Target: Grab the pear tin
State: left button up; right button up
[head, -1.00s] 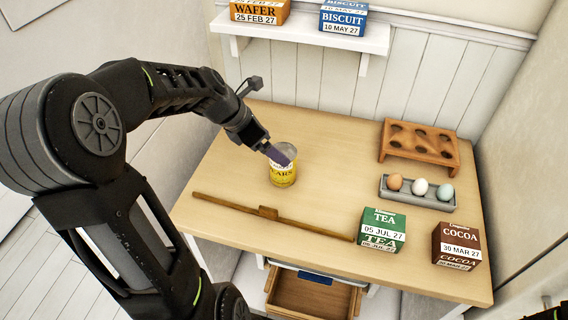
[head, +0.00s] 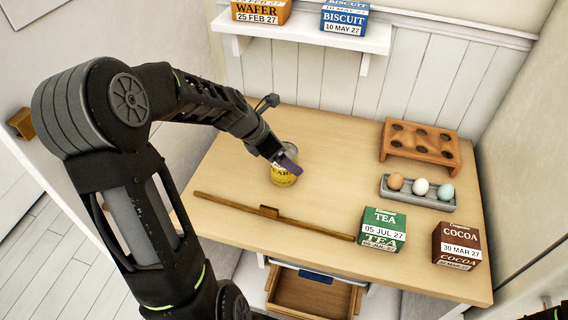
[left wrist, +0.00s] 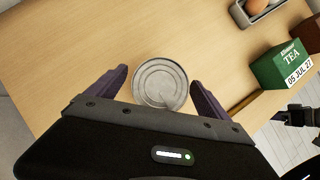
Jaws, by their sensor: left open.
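The pear tin (head: 284,176) stands upright on the wooden table, with a yellow label and a silver lid. In the left wrist view the lid of the pear tin (left wrist: 160,84) shows between the two purple fingers. My left gripper (head: 280,160) is open, with its fingers on either side of the tin at its top; it also shows in the left wrist view (left wrist: 158,88). In the head view the near finger and hand hide part of the tin's upper side. I cannot tell whether the fingers touch it.
A wooden strip (head: 230,206) with a small block lies in front of the tin. A green tea box (head: 383,230), a brown cocoa box (head: 457,245), a grey egg tray (head: 436,204) and an orange rack (head: 447,157) stand to the right. An open drawer (head: 300,294) is below.

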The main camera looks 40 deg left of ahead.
dwell(0.5)
pick_arm(q)
jog(key=shift+r, duration=0.1)
grip_shut()
dwell(0.8)
jog(key=shift+r, duration=0.1)
notch_tip(320, 180, up, 10)
jog(key=shift+f+p, duration=0.1)
jog(key=shift+p, duration=0.2)
